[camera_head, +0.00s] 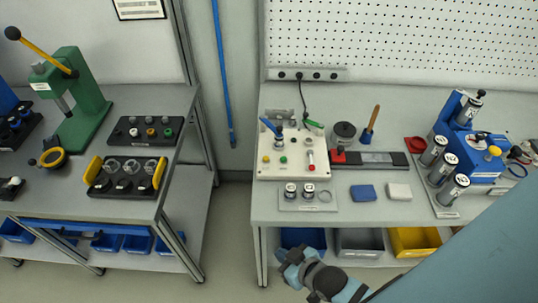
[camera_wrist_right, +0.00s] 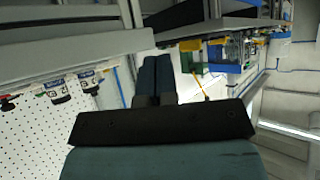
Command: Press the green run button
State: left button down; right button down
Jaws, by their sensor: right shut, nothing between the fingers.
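The green button (camera_head: 283,160) is a small round cap on the sloping front of a cream control box (camera_head: 263,171), on the right-hand bench. A yellow button (camera_head: 266,160) sits to its left and a red-topped part (camera_head: 311,154) to its right. My right gripper (camera_head: 290,257) is low in the head view, in front of the bench's front edge and apart from the box. In the right wrist view its two dark blue fingers (camera_wrist_right: 156,72) are together with nothing between them. The green button cannot be made out in that view. My left gripper is not in view.
Near the box are a tray with small cylinders (camera_head: 279,206), a blue block (camera_head: 363,193) and a white block (camera_head: 399,191). Blue, grey and yellow bins (camera_head: 415,240) are below the bench edge. A green lever press (camera_head: 84,105) stands on the left bench.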

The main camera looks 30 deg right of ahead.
jog(key=shift+s+d, duration=0.1)
jog(key=shift+s, duration=0.05)
jog(key=d+r+g+h, duration=0.1)
jog(key=d+r+g, duration=0.15)
jog(key=r, duration=0.35)
jog(key=d+r+g+h, duration=0.1)
jog(key=d+r+g, duration=0.1)
jog(key=r+g, duration=0.3)
jog(key=w+d+m+t+y, duration=0.1)
jog(key=w+d+t+y, duration=0.15)
jog(key=w, duration=1.25)
jog(key=w+d+r+m+t+y, duration=0.1)
jog(key=w+d+r+m, duration=0.3)
jog(key=w+d, duration=0.6)
jog(key=shift+w+d+r+t+p, duration=0.2)
jog(key=shift+w+t+p, duration=0.1)
jog(key=shift+w, duration=0.9)
jog(key=shift+y, duration=0.25)
